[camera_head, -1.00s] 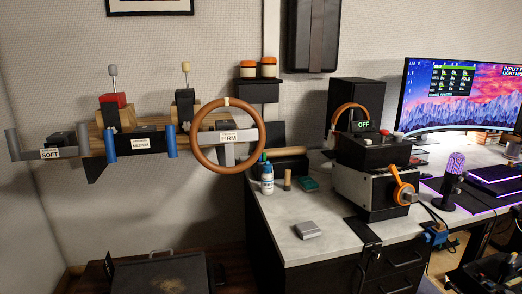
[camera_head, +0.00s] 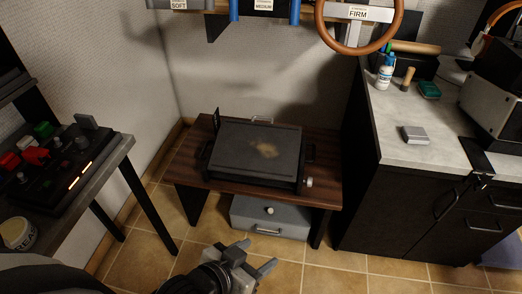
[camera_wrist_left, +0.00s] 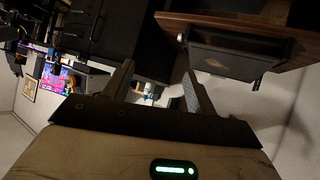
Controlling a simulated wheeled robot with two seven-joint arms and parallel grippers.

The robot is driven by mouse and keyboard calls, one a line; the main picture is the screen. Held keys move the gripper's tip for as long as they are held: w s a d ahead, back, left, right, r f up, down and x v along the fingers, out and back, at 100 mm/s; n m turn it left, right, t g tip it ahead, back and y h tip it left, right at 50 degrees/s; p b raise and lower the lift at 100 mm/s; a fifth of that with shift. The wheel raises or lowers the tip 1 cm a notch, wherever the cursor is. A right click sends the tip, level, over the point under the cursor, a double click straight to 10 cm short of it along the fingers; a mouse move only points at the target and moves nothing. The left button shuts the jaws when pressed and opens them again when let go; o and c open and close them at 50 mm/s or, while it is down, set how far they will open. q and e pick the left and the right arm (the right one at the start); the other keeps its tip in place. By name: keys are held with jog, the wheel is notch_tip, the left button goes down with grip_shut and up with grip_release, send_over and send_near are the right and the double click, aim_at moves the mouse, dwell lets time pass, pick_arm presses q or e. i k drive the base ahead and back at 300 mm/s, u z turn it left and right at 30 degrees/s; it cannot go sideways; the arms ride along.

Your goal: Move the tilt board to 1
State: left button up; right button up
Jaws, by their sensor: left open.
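What seems to be the tilt board (camera_head: 245,160) is a dark flat board with a pale worn patch, lying on a low wooden table in the head view. A small light knob (camera_head: 309,182) is at its right front corner. A dark upright piece (camera_head: 216,123) stands at its back left; any marking is too small to read. My left gripper (camera_head: 256,257) is open and empty in front of the table, apart from the board. The left wrist view also shows the board (camera_wrist_left: 240,58) right of the open fingers (camera_wrist_left: 156,60). My right gripper is out of view.
The low wooden table (camera_head: 326,180) has a grey drawer box (camera_head: 268,222) under it. A control panel (camera_head: 60,160) on a desk is at left. A black cabinet with a pale worktop (camera_head: 395,130) stands close at right. Tiled floor is clear in front.

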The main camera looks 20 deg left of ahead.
aim_at(272, 151)
jog(key=u, duration=0.65)
jog(key=i, duration=1.25)
jog(key=z, duration=0.7)
